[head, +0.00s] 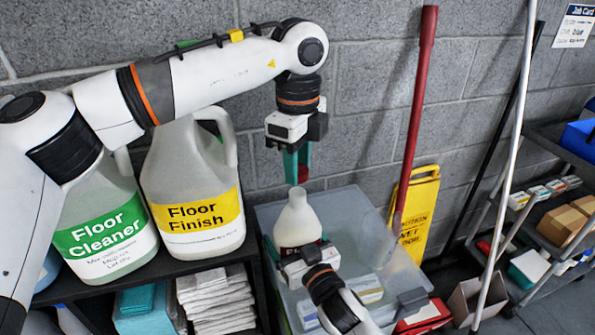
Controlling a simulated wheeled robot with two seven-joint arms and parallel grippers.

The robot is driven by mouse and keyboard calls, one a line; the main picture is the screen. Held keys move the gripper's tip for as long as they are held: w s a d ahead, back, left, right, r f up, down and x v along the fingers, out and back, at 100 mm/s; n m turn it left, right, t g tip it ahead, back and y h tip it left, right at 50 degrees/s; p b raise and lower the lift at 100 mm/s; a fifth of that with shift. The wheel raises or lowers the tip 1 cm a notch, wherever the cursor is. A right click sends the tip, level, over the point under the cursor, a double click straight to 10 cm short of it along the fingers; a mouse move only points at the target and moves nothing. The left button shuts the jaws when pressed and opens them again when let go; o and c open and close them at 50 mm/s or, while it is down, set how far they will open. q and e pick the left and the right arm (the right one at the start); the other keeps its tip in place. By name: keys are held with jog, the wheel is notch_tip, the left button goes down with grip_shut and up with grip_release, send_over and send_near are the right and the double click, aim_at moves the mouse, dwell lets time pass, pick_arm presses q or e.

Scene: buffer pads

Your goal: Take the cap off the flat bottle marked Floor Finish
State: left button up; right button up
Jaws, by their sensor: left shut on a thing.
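A white bottle (297,223) with sloping shoulders stands upright over the clear tote. Its dark red label is mostly hidden by my right gripper, so I cannot read its name. My left gripper (297,165) points down above the bottle's neck. Its teal fingers are shut on a small red cap (303,174).
A large jug marked Floor Finish (196,216) and one marked Floor Cleaner (103,232) stand on a dark shelf at left. The clear tote (352,215) is below the bottle. A yellow caution sign (416,210), a red pole (418,95) and a grey cart (560,180) are at right.

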jog(key=o, duration=1.6)
jog(key=shift+f, duration=0.1)
jog(key=shift+o, duration=0.2)
